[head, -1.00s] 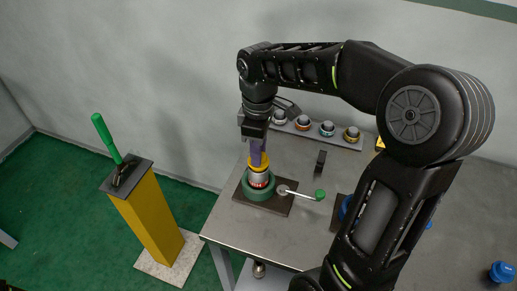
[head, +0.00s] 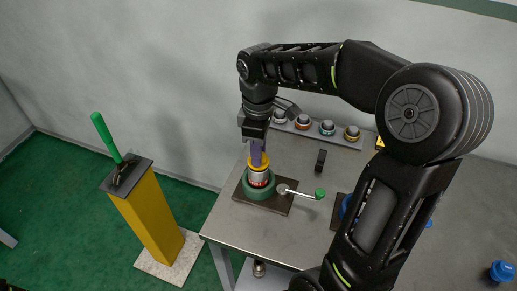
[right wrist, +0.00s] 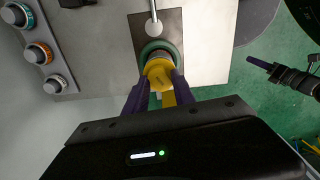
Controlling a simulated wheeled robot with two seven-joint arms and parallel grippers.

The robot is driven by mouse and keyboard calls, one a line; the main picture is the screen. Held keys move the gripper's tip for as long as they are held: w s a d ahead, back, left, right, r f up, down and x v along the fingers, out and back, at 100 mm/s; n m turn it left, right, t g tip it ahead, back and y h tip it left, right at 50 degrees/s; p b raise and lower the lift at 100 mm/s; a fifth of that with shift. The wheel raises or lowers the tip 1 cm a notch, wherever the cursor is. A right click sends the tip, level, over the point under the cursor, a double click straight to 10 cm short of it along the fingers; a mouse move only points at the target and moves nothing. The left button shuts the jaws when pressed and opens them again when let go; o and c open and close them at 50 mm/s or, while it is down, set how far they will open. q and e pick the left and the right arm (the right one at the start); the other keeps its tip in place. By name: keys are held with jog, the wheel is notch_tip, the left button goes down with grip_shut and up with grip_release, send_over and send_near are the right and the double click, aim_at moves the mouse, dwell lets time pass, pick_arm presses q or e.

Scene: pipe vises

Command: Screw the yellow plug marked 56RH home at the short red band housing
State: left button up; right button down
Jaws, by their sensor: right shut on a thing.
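The yellow plug (head: 259,163) sits upright on top of the housing with the red band (head: 259,180), which is clamped in a green round vise (head: 261,193) on a dark plate. My right gripper (head: 258,155) points down from above, its purple fingers shut on the plug. The right wrist view shows the plug (right wrist: 160,73) between both fingertips (right wrist: 160,85). The 56RH mark is not readable, and I cannot tell how deep the thread sits. A dark arm end with a purple finger, likely my left gripper (right wrist: 262,64), shows at the right of the wrist view; its jaw is unclear.
A rack (head: 344,141) with several ringed fittings stands behind. A black upright block (head: 320,160) stands nearby. A blue vise (head: 345,206) is partly hidden by my right arm. A yellow pedestal (head: 151,220) stands left of the table.

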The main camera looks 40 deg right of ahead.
jog(key=shift+f, duration=0.3)
jog(key=c, duration=1)
grip_release()
jog(key=shift+o, duration=0.2)
notch_tip(320, 180, up, 8)
jog(key=shift+f, duration=0.1)
